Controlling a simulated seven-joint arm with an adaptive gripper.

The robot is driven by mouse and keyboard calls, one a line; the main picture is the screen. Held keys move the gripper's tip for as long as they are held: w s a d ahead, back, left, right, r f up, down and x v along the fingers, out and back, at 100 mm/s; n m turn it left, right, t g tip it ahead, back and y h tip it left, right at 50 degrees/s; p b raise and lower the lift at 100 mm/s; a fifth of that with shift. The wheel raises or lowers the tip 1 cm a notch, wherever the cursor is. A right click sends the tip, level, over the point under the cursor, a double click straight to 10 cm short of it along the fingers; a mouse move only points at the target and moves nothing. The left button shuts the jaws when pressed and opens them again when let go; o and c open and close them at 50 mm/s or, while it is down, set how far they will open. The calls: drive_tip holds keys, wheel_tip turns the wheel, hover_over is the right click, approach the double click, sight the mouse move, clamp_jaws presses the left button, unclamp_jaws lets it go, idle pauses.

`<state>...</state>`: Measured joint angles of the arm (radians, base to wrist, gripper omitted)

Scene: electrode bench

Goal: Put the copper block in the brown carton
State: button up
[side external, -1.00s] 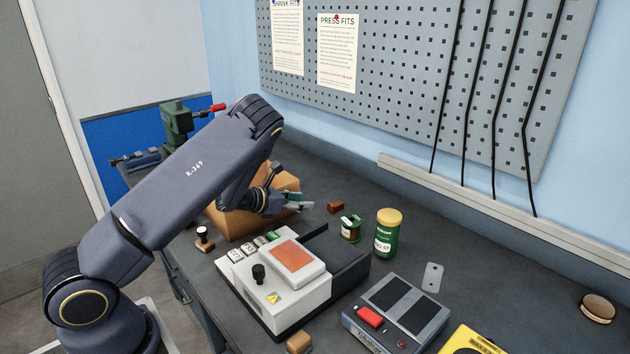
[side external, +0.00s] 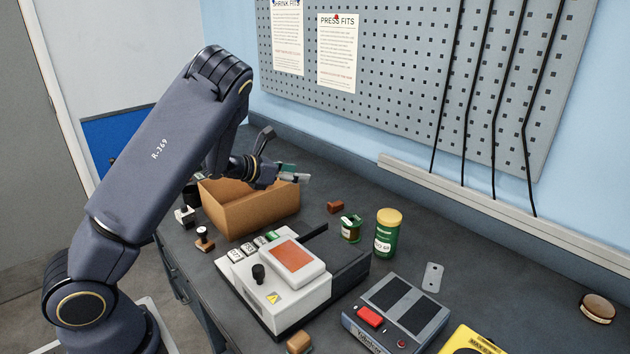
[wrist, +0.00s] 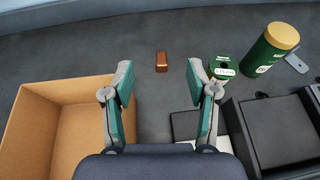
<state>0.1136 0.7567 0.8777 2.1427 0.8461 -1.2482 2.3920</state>
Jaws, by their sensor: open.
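The copper block (side external: 335,207) lies on the dark bench to the right of the brown carton (side external: 250,215). It also shows in the wrist view (wrist: 162,62), beyond my fingertips and roughly centred between them, apart from both. The open-topped carton stands at the left of the wrist view (wrist: 35,120); the part of its inside that shows is empty. My gripper (side external: 290,173) is open and empty, above the carton's right end in the side view. In the wrist view my gripper (wrist: 159,78) has its two green-padded fingers spread wide.
A small green tin (side external: 350,229) and a yellow-lidded green jar (side external: 388,233) stand right of the block. A white device with an orange plate (side external: 287,257) sits in front. A tan block (side external: 299,342) lies at the front edge. Bench behind the copper block is clear.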

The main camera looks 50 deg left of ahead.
wheel_tip(320, 180, up, 6)
drive_tip(key=w+a+r+n+y, duration=0.2)
drive_tip(key=w+a+n+y, duration=0.2)
drive_tip(key=a+n, duration=0.3)
drive_tip(key=n+g+h, duration=0.3)
drive_tip(key=n+g, duration=0.6)
drive_tip(key=n, duration=2)
hover_over(330, 204)
drive_tip(key=s, duration=0.2)
wheel_tip(330, 204, down, 16)
drive_tip(key=shift+s+d+f, duration=0.1)
drive_tip(key=shift+s+f, duration=0.05)
drive_tip(key=shift+x, duration=3.15)
drive_tip(key=shift+s, duration=0.1)
drive_tip(key=shift+c, duration=0.4)
drive_tip(key=shift+a, duration=0.2)
clamp_jaws()
